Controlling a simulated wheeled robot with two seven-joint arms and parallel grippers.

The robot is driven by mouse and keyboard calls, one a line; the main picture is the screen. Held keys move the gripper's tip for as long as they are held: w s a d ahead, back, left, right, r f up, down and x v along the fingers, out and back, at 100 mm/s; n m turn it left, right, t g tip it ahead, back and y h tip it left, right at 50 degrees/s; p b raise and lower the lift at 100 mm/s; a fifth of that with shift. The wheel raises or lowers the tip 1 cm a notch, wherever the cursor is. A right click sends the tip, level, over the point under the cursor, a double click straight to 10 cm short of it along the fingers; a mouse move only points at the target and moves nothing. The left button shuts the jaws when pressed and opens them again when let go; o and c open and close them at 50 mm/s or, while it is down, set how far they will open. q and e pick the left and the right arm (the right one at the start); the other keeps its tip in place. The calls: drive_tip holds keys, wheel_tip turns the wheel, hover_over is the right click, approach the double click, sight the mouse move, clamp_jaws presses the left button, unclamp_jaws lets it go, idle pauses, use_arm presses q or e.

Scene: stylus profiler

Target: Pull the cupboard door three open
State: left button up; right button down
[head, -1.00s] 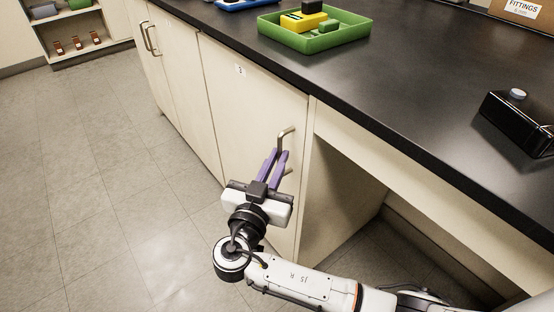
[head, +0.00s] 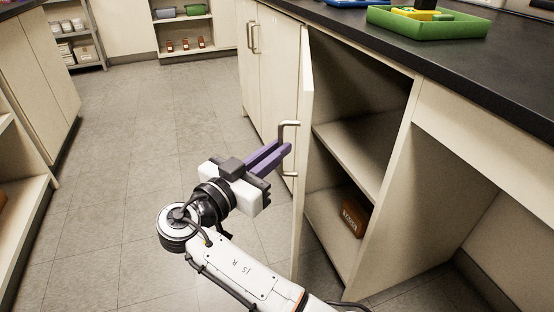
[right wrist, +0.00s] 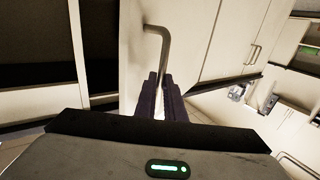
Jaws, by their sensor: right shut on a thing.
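The cupboard door three (head: 304,200) is swung wide open and shows nearly edge-on in the head view. Its metal bar handle (head: 292,127) stands out on its left face. My right gripper (head: 284,150) has purple fingers and is shut on the handle at its middle. In the right wrist view the handle (right wrist: 163,50) rises from between the dark fingertips (right wrist: 160,80). The door's number label is not visible now. My left gripper is not in view.
The open cupboard shows a shelf (head: 345,147) and a brown box (head: 353,216) inside. The black worktop (head: 450,65) carries a green tray (head: 425,27). Closed doors (head: 262,75) stand beyond. Grey floor (head: 130,130) is free to the left.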

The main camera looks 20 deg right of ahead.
drive_tip(key=shift+w+d+r, duration=0.25)
drive_tip(key=shift+d, duration=0.05)
drive_tip(key=c, duration=2.2)
unclamp_jaws()
drive_tip(key=o, duration=0.4)
drive_tip(key=shift+f, duration=0.15)
drive_tip(key=shift+c, duration=0.2)
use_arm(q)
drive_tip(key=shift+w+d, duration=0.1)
use_arm(e)
drive_tip(key=shift+a, duration=0.15)
